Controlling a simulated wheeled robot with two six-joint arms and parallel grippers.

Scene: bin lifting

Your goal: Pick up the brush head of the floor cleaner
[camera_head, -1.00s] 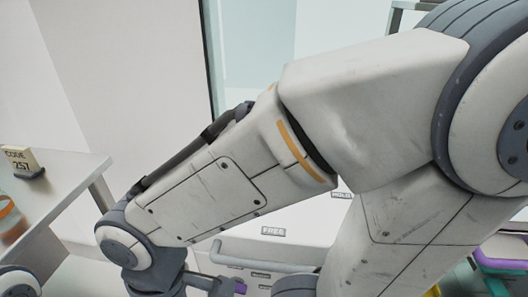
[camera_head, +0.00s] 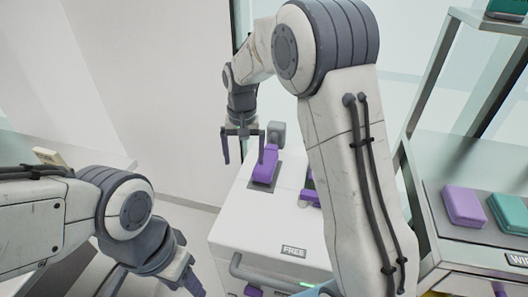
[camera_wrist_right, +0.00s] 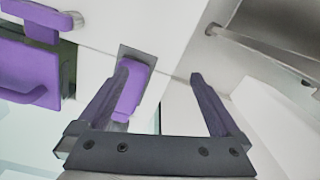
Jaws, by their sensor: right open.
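A purple piece (camera_head: 264,173) stands on a dark plate on top of the white cabinet; it may be the brush head, but I cannot tell its type for sure. My right gripper (camera_head: 243,157) hangs over the cabinet's left back part, close to this piece, open with nothing between its fingers. In the right wrist view the open fingers (camera_wrist_right: 161,73) flank free space, and the purple piece (camera_wrist_right: 132,92) shows partly behind the left finger.
The white cabinet (camera_head: 240,219) has a FREE label and a front handle. A second purple item (camera_head: 309,194) lies right of the first, partly behind my right arm. A grey block (camera_head: 276,134) stands behind. A shelf at right holds a lilac box (camera_head: 464,205) and a teal box (camera_head: 508,213).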

